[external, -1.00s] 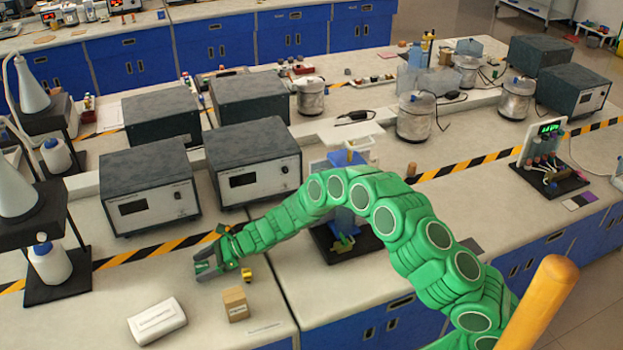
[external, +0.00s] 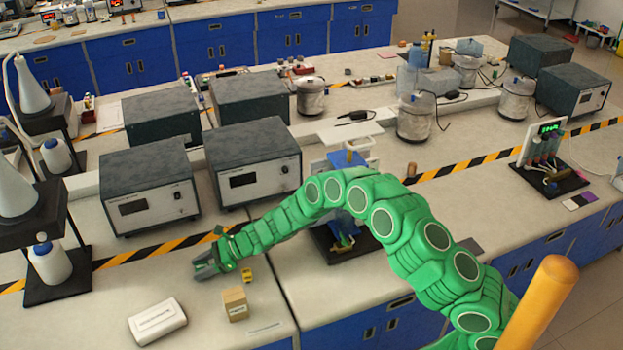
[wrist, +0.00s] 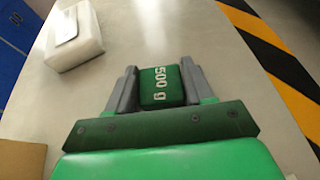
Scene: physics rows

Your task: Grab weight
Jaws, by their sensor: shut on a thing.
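The weight (wrist: 160,87) is a small green block marked "500 g" in white. In the wrist view it sits between the two grey fingers of my gripper (wrist: 157,70), which is shut on it. In the external view my gripper (external: 207,265) is low over the left bench, at the front of the green arm. The weight is hard to make out there, and I cannot tell whether it touches the bench top.
A small yellow object (external: 247,275) and a cardboard box (external: 235,304) stand close to my gripper. A white box (external: 157,321) lies nearer the front edge. Grey instruments (external: 148,192) stand behind a black-and-yellow stripe.

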